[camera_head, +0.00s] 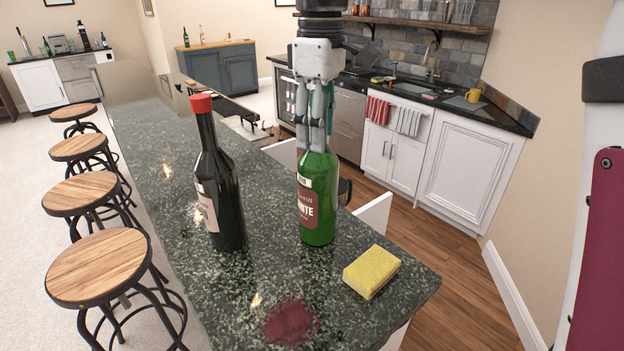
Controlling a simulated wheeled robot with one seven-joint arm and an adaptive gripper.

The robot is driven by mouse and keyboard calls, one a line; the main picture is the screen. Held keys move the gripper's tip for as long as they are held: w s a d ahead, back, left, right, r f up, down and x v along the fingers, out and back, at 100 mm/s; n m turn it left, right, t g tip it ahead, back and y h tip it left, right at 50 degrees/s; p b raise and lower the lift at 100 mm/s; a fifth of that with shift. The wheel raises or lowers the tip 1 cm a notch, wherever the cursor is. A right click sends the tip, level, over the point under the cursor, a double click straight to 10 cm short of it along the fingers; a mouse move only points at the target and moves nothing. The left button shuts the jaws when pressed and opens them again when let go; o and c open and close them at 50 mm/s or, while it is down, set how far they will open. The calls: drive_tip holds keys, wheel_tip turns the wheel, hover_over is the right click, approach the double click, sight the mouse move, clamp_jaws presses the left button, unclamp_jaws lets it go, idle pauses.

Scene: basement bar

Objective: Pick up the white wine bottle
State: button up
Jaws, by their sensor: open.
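A green bottle (318,212) with a dark label, partly readable as "...ITE", stands upright on the dark speckled counter (190,300). My gripper (316,148) points down from above at this bottle's neck. Its grey fingers are open and overlap the neck and the top of the shoulder, hiding most of the neck. I cannot tell whether the fingers touch the glass. A dark bottle (218,190) with a red cap and pale label stands upright to the left, apart from my gripper.
A yellow sponge (371,272) lies right of the green bottle near the counter's edge. A dark red stain (290,321) marks the counter in front. Several wooden stools (97,266) line the left side. A white cabinet (466,170) stands behind at right.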

clamp_jaws()
drive_tip(key=shift+r, duration=0.1)
idle(0.3)
